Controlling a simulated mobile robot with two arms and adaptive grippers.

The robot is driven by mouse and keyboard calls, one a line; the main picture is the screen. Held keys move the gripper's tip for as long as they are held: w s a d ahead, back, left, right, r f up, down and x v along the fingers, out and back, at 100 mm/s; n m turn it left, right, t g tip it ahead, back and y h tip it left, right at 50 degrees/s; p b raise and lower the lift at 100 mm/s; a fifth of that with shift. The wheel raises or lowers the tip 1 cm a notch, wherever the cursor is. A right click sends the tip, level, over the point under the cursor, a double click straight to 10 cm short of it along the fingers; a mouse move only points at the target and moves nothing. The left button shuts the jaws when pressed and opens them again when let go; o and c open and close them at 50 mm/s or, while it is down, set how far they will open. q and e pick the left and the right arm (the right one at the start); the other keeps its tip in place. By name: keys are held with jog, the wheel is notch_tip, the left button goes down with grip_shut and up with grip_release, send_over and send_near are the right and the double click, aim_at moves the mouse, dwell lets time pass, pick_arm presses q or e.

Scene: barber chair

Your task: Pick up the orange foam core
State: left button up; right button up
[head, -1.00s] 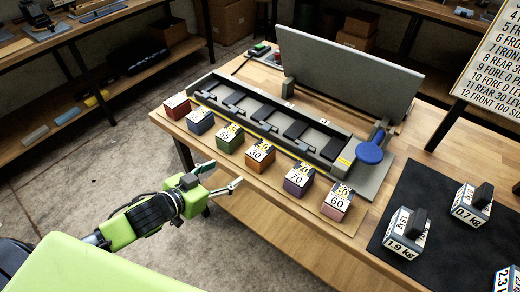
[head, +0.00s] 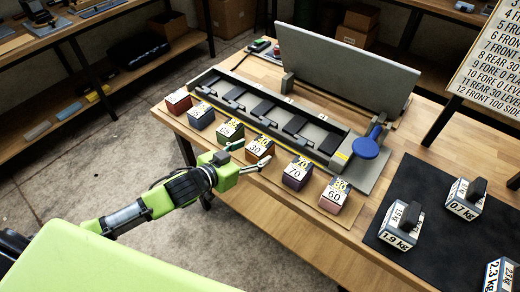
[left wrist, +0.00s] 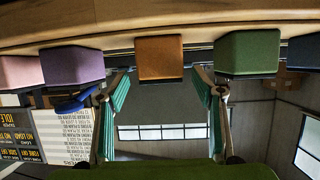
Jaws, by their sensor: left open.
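The orange foam core (head: 259,149), a small block with a white number label on top, sits in the front row on the wooden table. It also shows in the left wrist view (left wrist: 159,57), centred between the fingers and beyond their tips. My left gripper (head: 250,153) is open and empty at the table's front edge, with its fingertips close to the orange core. In the left wrist view, the teal-padded fingers (left wrist: 160,90) are spread on both sides of the core's line. Whether a fingertip touches the core cannot be told. My right gripper is out of view.
A green core (head: 229,130) and a purple core (head: 297,174) flank the orange one, with further cores along the row. A long slotted fixture (head: 270,120) with an upright grey panel (head: 345,80) stands behind. Labelled weights lie on a black mat (head: 420,180) at right.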

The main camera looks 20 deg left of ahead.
aim_at(256, 150)
pick_arm(q)
jog(key=x, duration=0.1)
jog(key=p+x, duration=0.1)
jog(key=x, duration=0.1)
jog(key=shift+w+r, duration=0.1)
jog(key=shift+w, duration=0.25)
jog(key=shift+w+d+f, duration=0.3)
jog(key=shift+w, duration=0.1)
jog(key=c, duration=1.2)
jog(key=shift+r, duration=0.1)
